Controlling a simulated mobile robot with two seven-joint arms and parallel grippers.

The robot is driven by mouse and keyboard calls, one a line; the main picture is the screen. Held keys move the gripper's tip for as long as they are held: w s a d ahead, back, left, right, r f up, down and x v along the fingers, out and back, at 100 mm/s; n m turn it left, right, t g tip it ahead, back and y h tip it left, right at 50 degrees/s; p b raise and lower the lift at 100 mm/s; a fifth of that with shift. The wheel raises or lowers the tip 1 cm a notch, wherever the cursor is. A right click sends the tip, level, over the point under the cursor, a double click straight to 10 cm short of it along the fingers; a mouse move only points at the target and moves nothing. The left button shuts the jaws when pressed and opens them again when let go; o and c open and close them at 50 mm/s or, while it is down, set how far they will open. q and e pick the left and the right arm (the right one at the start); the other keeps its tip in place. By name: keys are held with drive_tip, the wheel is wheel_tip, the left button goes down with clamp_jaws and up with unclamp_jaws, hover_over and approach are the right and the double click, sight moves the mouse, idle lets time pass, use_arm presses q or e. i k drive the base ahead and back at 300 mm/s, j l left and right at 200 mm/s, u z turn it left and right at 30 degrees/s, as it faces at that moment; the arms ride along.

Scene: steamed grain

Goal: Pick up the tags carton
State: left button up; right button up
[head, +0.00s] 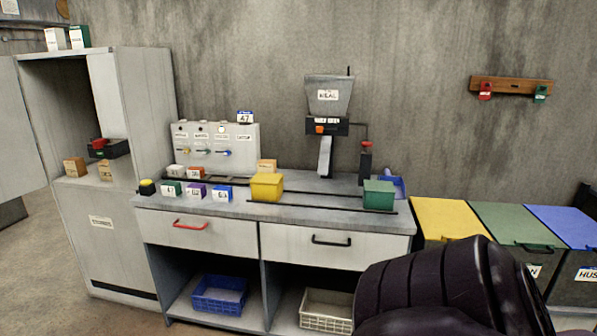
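I cannot read which box is the tags carton; the labels are too small. Another small tan box (266,165) is on the counter behind the yellow box. Two more cartons, one mostly white (55,39) and one green and white (79,37), stand on top of the cabinet. Neither gripper is in view. A dark rounded part of my own arm covers the lower right.
The cabinet (147,120) has its door open to the left. The counter (330,202) holds small labelled boxes, a yellow box (266,187), a green box (378,196) and a dispenser (328,97). Coloured bins (450,217) stand at the right. Floor is clear before the cabinet.

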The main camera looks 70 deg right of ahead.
sight(264, 165)
drive_tip(key=z, duration=2.05)
drive_tip(key=i+j+u, duration=0.1)
drive_tip(key=i+j, duration=0.25)
drive_tip(key=i, duration=0.1)
